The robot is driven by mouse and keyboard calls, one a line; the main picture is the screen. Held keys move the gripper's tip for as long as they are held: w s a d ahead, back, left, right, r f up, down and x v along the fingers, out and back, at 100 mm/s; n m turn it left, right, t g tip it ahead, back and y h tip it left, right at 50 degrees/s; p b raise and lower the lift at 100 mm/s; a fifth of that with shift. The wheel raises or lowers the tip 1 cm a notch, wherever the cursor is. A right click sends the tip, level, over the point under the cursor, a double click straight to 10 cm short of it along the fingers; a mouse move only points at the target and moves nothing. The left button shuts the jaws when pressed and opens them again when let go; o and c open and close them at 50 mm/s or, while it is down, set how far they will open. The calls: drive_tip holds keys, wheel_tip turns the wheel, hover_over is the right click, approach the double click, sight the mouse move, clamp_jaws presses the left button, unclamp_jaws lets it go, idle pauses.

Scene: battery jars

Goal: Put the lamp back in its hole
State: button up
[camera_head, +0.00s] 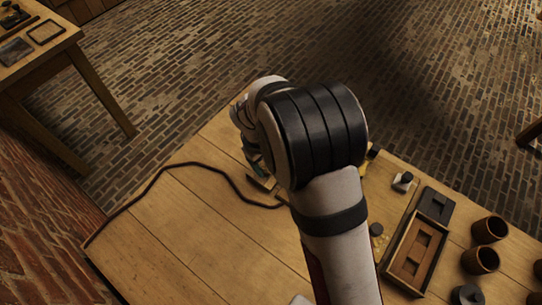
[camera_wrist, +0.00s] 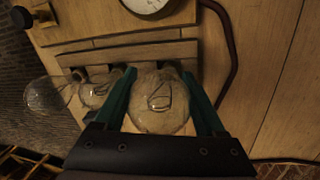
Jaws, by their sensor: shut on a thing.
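In the wrist view, my gripper (camera_wrist: 160,76) has its two green fingers closed on the sides of a clear glass lamp (camera_wrist: 160,110) with a visible filament. The lamp's base points away from the camera and is hidden. Behind it is a pale wooden strip (camera_wrist: 70,60), part of a wooden stand. Two other glass lamps, a near one (camera_wrist: 98,94) and a farther one (camera_wrist: 46,95), sit in a row to the left. I cannot tell whether the held lamp's base is in a hole. In the head view my arm hides the lamps and most of the gripper.
A round white dial (camera_wrist: 149,4) is at the wrist view's top edge. A dark cable (camera_head: 200,165) curves across the table (camera_head: 190,235), whose left part is mostly clear. A wooden tray (camera_head: 441,232), brown cups (camera_head: 487,231) and small jars (camera_head: 403,182) stand at the right.

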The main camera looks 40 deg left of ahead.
drive_tip(key=shift+f, duration=0.1)
drive_tip(key=o, duration=1.5)
drive_tip(key=r, duration=0.4)
drive_tip(key=s+r, duration=0.1)
drive_tip(key=r, duration=0.3)
drive_tip(key=s+r, duration=0.1)
drive_tip(key=r, duration=0.3)
drive_tip(key=shift+s+a, duration=0.1)
drive_tip(key=shift+a, duration=0.1)
drive_tip(key=d+r+m+g, duration=0.1)
drive_tip(key=d+r+m, duration=0.3)
drive_tip(key=d, duration=0.6)
drive_tip(key=d+r+m+g, duration=0.1)
drive_tip(key=d+r+m, duration=0.1)
drive_tip(key=d+m, duration=0.5)
drive_tip(key=s+d+m+y, duration=0.2)
drive_tip(key=s+d+m, duration=0.8)
drive_tip(key=s+d, duration=0.2)
drive_tip(key=shift+s+d, duration=0.2)
drive_tip(key=shift+d, duration=0.8)
